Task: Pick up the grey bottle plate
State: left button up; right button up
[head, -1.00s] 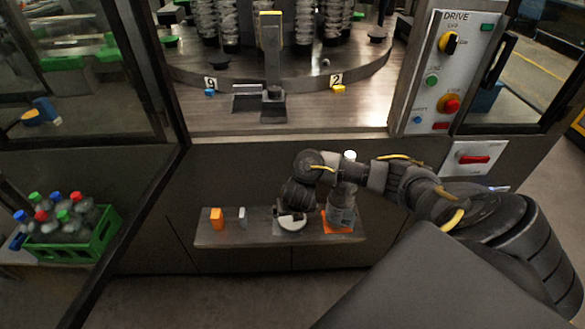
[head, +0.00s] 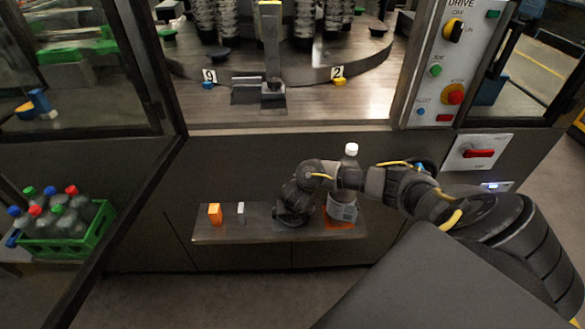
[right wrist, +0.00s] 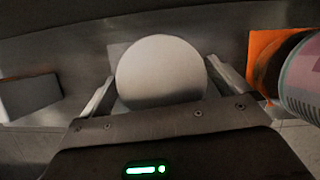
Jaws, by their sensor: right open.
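The grey bottle plate, a round pale grey disc (right wrist: 160,68), lies on the small shelf (head: 258,233). In the right wrist view it sits between the two fingers of my right gripper (right wrist: 162,85), which is open with a finger on either side. I cannot tell whether the fingers touch it. In the head view my right gripper (head: 292,216) is down at the shelf and hides the disc. My left gripper is not in view.
Right of the gripper a bottle with a white cap (head: 351,149) stands on an orange plate (head: 336,225). An orange block (head: 215,214) and a slim grey block (head: 241,212) stand to the left. A green crate of bottles (head: 97,232) is at far left.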

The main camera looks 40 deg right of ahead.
jog(key=c, duration=0.8)
jog(key=shift+r, duration=0.1)
jog(key=shift+r, duration=0.25)
jog(key=r+p, duration=0.2)
jog(key=r, duration=0.1)
jog(key=shift+s+a+r, duration=0.15)
jog(key=shift+a+r, duration=0.05)
jog(key=shift+r, duration=0.1)
jog(key=s+a+r+p, duration=0.8)
jog(key=s+a+p, duration=0.1)
jog(key=s+p, duration=0.1)
jog(key=shift+r+p, duration=0.4)
jog(key=shift+p, duration=0.35)
